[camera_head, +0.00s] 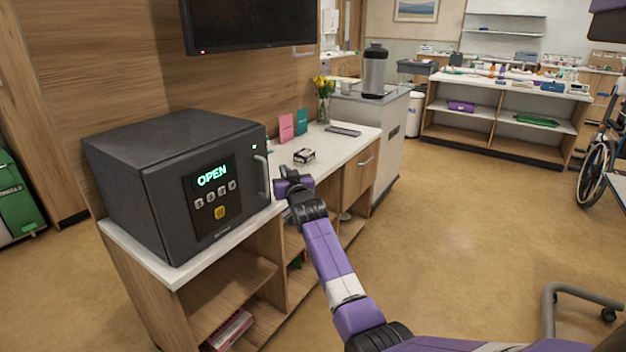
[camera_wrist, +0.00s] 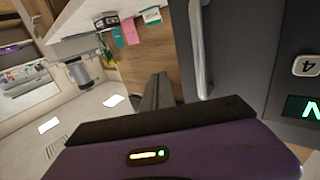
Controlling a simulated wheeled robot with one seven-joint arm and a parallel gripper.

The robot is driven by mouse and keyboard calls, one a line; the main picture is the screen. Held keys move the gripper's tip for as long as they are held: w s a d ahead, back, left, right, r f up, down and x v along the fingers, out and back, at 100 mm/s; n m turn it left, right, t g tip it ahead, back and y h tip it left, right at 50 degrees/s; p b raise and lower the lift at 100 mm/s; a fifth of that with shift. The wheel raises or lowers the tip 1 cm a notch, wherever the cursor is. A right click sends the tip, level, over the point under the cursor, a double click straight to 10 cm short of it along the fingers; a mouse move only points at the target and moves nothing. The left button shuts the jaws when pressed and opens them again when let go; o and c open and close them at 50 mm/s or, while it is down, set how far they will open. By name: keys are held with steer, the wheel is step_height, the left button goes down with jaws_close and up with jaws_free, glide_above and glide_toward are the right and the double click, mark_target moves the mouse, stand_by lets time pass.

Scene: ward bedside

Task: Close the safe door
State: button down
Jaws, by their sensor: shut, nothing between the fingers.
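The dark grey safe (camera_head: 120,185) stands on the white counter at the left. Its door (camera_head: 165,205) carries a lit panel reading OPEN (camera_head: 212,176), several keys and a vertical handle (camera_head: 262,176) at its right edge. The door looks nearly flush with the body; I cannot tell whether a gap is left. My gripper (camera_head: 284,181) is just right of the handle, shut and empty. In the wrist view the shut fingers (camera_wrist: 157,92) show beside the handle (camera_wrist: 198,55) and the door face (camera_wrist: 240,55), apparently apart from them.
The counter (camera_head: 345,147) holds a small box (camera_head: 304,156), pink (camera_head: 286,128) and green cards (camera_head: 301,122), and a vase of yellow flowers (camera_head: 324,95). A cart with a grey flask (camera_head: 374,72) stands behind.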

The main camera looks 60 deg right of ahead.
steer(key=s, duration=0.8)
steer(key=shift+s+a+p, duration=0.3)
steer(key=shift+s+a, duration=0.1)
steer(key=shift+a, duration=0.05)
steer(key=shift+f, duration=0.1)
steer(key=s+a+r+t+h, duration=0.1)
steer(key=s+a+r, duration=0.15)
steer(key=r, duration=0.25)
steer(key=s+a+f+n+t+y+p, duration=0.15)
steer(key=s+a, duration=0.25)
steer(key=a, duration=0.7)
steer(key=s+a+f+t+y+p, duration=0.1)
steer(key=s+a+f, duration=0.25)
steer(key=a, duration=0.65)
steer(key=s+a+f+n+t+y+p, duration=0.15)
steer(key=s+a, duration=0.25)
steer(key=a, duration=0.7)
steer(key=s+a+n+g+y+p, duration=0.1)
steer(key=s+a+y, duration=0.3)
steer(key=s+a, duration=0.5)
steer(key=s+a+n+g+y+p, duration=0.1)
steer(key=s+a+n+y, duration=0.3)
steer(key=s+a, duration=0.4)
steer(key=s+g+y, duration=0.1)
steer(key=s, duration=0.4)
steer(key=shift+a+n, duration=0.3)
steer(key=shift+a, duration=0.1)
